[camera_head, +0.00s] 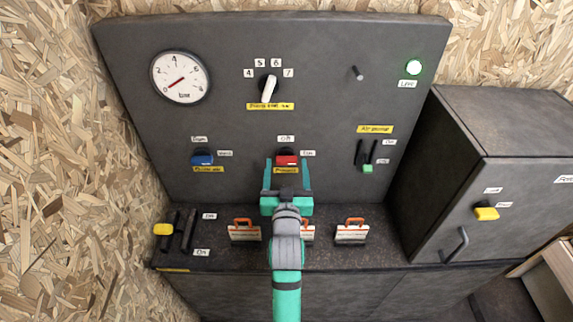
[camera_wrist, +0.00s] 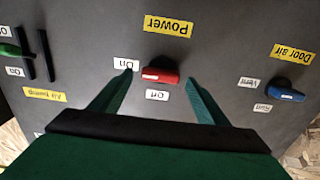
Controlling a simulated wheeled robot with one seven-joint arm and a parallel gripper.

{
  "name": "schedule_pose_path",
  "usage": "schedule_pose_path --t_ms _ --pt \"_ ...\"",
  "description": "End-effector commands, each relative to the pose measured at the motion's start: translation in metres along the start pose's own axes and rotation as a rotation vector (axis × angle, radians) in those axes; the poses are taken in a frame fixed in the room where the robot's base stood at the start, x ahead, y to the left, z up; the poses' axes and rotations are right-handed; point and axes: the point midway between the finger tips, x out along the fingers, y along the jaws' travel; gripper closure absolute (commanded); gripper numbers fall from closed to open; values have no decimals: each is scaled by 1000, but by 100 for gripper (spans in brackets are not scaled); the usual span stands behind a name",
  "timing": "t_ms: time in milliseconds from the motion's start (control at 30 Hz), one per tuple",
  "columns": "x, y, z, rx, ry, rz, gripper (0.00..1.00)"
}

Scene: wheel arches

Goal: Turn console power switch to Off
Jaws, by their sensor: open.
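The red power switch (camera_head: 287,159) sits on the upright console panel, with an Off label above it, an On label to its right and a yellow Power label below. In the wrist view, which is upside down, the red knob (camera_wrist: 165,75) lies sideways with its white mark towards the On label (camera_wrist: 126,65). The Off label (camera_wrist: 157,95) is clear of it. My gripper (camera_head: 288,164) is open, with one finger on each side of the knob. In the wrist view the fingers (camera_wrist: 158,80) show gaps to the knob. Whether the fingertips touch the panel cannot be told.
A blue knob (camera_head: 203,159) is to the left, an air pump slider (camera_head: 367,167) to the right. A white-handled selector (camera_head: 269,90) and a dial (camera_head: 180,77) are above. Several orange-handled items (camera_head: 351,231) stand on the ledge below. A dark cabinet (camera_head: 470,140) stands at the right.

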Motion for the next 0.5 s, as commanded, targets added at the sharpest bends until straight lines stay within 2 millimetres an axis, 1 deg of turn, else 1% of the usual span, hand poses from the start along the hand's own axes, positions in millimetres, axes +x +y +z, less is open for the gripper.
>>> schedule_pose_path --t_ms 33,200,467,500 --pt "6 0 0 0 1 0 31" --pt "14 0 0 0 0 0 31" --pt "15 0 0 0 1 0 31" --pt "15 0 0 0 1 0 36"
